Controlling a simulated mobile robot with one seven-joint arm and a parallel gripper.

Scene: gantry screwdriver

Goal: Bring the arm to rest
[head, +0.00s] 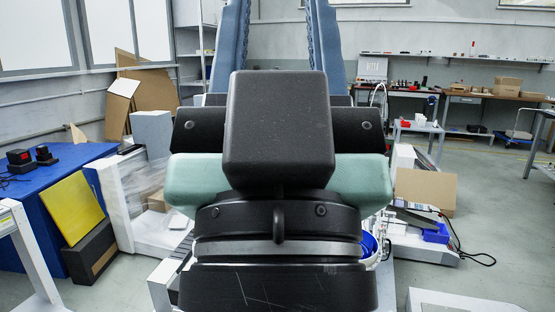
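My gripper is not visible in the head view, so its fingers and anything between them cannot be seen. A bulky black structure with pale green side parts fills the middle of the view. It hides much of the floor and whatever is directly behind it. No screwdriver can be made out.
At left, a blue-covered table (22,222) holds small black devices (20,161), with a yellow panel (70,208) by its side. Cardboard sheets (150,98) lean at the back left. A cardboard box (425,190) stands at right. Open floor (500,215) lies farther right.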

